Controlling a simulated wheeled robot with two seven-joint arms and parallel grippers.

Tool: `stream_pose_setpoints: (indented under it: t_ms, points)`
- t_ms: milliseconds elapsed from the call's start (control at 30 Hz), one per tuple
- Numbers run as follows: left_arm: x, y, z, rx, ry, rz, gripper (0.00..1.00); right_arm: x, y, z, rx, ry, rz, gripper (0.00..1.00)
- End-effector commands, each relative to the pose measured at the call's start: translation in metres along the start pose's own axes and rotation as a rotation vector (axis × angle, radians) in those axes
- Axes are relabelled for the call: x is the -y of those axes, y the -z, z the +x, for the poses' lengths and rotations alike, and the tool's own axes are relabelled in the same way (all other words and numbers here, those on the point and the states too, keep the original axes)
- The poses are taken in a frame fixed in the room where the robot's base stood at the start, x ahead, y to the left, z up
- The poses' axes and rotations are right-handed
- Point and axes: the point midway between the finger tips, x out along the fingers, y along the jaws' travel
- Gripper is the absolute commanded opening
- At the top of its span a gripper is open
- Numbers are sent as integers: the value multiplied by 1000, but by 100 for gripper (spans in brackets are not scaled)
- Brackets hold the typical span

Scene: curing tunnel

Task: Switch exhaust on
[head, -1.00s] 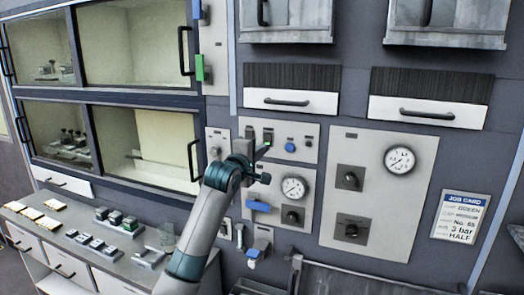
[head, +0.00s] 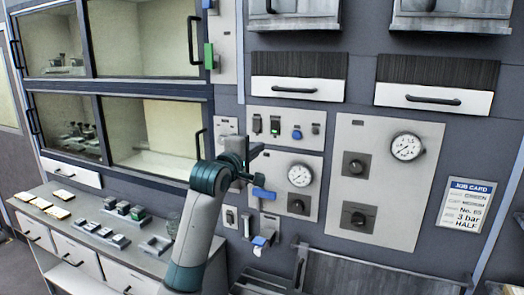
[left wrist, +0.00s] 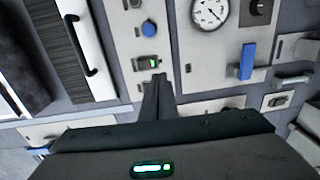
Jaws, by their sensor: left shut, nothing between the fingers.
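A small pale switch panel (head: 287,116) on the wall carries a dark rocker switch (head: 257,123), a second rocker with a green light (head: 275,125), a blue round button (head: 297,134) and a small dark switch (head: 316,129). I cannot read which one is the exhaust. My left gripper (head: 257,149) is shut and empty, just below the left part of this panel. In the left wrist view the shut fingers (left wrist: 156,82) point at the panel just beside the green-lit switch (left wrist: 147,62); the fingers hide what lies behind them. I cannot tell whether they touch anything.
Below is a gauge panel with a dial (head: 300,175), a blue lever (head: 263,194) and a dark knob (head: 297,204). A larger panel with a gauge (head: 406,147) is to the right. Glass-fronted cabinets (head: 150,120) and a counter (head: 95,229) are at left. A job card (head: 466,205) hangs at right.

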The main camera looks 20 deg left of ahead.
Motion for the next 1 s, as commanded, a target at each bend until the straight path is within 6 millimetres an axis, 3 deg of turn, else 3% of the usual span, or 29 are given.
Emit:
stream_pose_setpoints:
  t_ms: [100,300,867,1000]
  points:
    - [6,-1,-16,1,-1,0,0,0,-3,11,2,0,0,31]
    - [7,0,-30,0,0,-1,0,1,-4,16,2,0,0,31]
    - [7,0,-32,0,2,0,0,1,-5,16,3,1,0,31]
    - [18,-2,-33,1,18,21,0,1,-5,16,4,1,0,31]
